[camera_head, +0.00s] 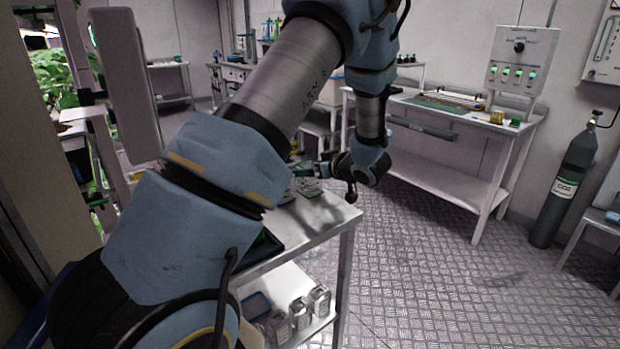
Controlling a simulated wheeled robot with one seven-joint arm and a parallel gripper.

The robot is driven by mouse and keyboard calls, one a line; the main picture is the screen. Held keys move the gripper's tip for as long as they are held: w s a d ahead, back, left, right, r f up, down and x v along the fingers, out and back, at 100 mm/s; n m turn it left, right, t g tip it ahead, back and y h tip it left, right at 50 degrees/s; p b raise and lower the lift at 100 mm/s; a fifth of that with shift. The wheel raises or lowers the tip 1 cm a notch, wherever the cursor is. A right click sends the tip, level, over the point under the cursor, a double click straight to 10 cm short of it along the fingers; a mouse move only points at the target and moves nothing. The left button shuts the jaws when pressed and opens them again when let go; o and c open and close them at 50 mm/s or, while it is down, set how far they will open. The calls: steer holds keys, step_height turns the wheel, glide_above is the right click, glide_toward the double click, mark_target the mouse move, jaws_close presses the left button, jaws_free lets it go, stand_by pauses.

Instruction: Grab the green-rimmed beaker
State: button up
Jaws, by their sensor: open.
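My gripper (322,169) points left over the metal table (330,221), at the far end of my arm. It is small in the picture and partly merges with what lies behind it; its jaws are open. A small teal-green patch (303,171) shows at the fingertips. I cannot tell whether it is the rim of the green-rimmed beaker. No beaker can be made out clearly, and my arm hides much of the tabletop.
Small grey items (308,188) lie on the table under my gripper. Several containers (300,314) stand on its lower shelf. A white bench (440,165) stands behind to the right, with a CO2 cylinder (567,185) beside it. The metal floor (430,270) between is clear.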

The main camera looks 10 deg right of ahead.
steer(key=shift+c, duration=0.4)
steer(key=c, duration=1.3)
